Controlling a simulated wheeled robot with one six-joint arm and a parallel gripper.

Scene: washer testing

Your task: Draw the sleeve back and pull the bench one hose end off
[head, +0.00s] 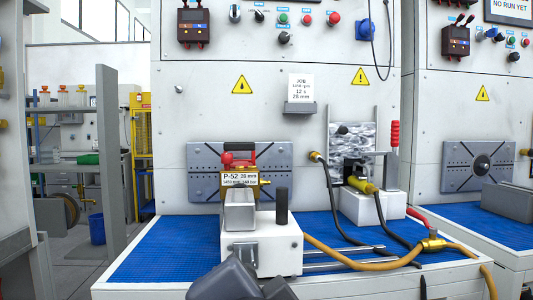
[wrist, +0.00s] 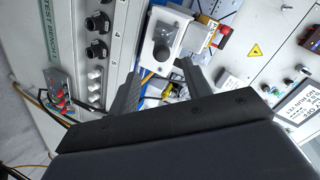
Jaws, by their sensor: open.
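In the head view, a hose end with a yellow sleeve (head: 362,184) sits at the front of the metal fixture (head: 353,135) on the right of the bench. A black hose (head: 395,238) runs from it down to the mat. A smaller brass end (head: 315,156) on another black hose is at the fixture's left side. My gripper (wrist: 158,68) is open in the wrist view, its two dark fingers apart with nothing clearly held. A white block with a dark round part (wrist: 164,45) shows beyond the fingers.
A pump labelled P-52 (head: 240,180) stands on a white base (head: 262,243) at centre-left. A tan hose (head: 350,260) runs to a brass valve with a red handle (head: 432,240) at front right. The blue mat (head: 165,250) is clear at left. A second bench (head: 505,232) stands at right.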

